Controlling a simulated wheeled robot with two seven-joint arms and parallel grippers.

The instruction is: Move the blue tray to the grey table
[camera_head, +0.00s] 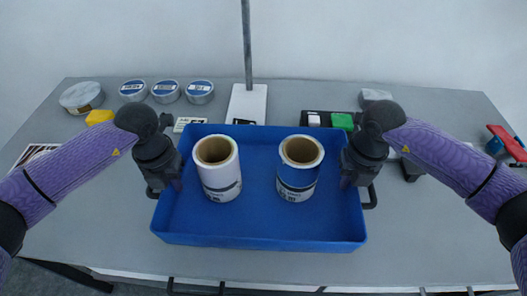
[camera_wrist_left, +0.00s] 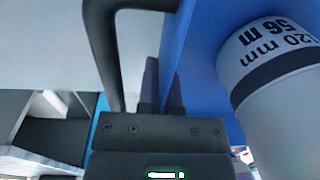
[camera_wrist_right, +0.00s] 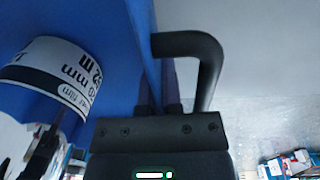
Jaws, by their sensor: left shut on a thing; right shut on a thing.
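The blue tray (camera_head: 258,243) is in the middle of the head view, level, over the front half of the grey table (camera_head: 440,230). I cannot tell whether it touches the tabletop. A white roll (camera_head: 220,180) and a blue-and-white roll (camera_head: 296,188) stand upright in it, apart from each other. My left gripper (camera_head: 172,183) is shut on the tray's left side by a dark handle (camera_wrist_left: 104,60). My right gripper (camera_head: 348,181) is shut on its right side by another dark handle (camera_wrist_right: 208,65). The fingertips are partly hidden in both wrist views.
Several round tins (camera_head: 166,91) and a larger pale roll (camera_head: 82,97) stand at the table's back left, near a yellow object (camera_head: 99,117). A post on a white base (camera_head: 246,103) stands behind the tray. A green block (camera_head: 342,121) is at back right; a red tool (camera_head: 507,143) lies far right.

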